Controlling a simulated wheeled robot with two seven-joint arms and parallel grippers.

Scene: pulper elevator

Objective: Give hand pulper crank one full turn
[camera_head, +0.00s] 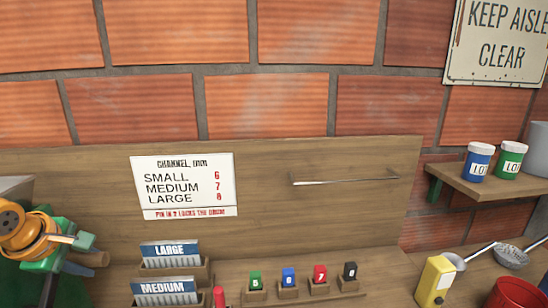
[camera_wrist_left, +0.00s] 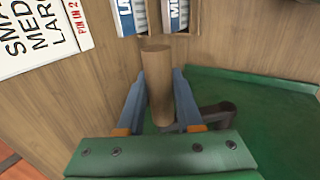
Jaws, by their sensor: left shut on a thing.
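The hand pulper's crank handle is a wooden cylinder (camera_wrist_left: 158,88) in the left wrist view, with a dark crank arm (camera_wrist_left: 205,117) running off to the right at its near end. My left gripper (camera_wrist_left: 157,96) has its two blue-grey fingers on either side of the handle and is shut on it. Green metal (camera_wrist_left: 270,115), seemingly the pulper, lies to the right in the wrist view. My right gripper is not in view.
A wooden backboard carries a channel sign (camera_head: 183,186) and a metal bar (camera_head: 345,178). Card holders marked LARGE (camera_head: 170,252) and MEDIUM (camera_head: 165,291) stand right of the handle. Several numbered coloured tags (camera_head: 288,277) sit in wooden blocks. A yellow object (camera_head: 435,281) is at right.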

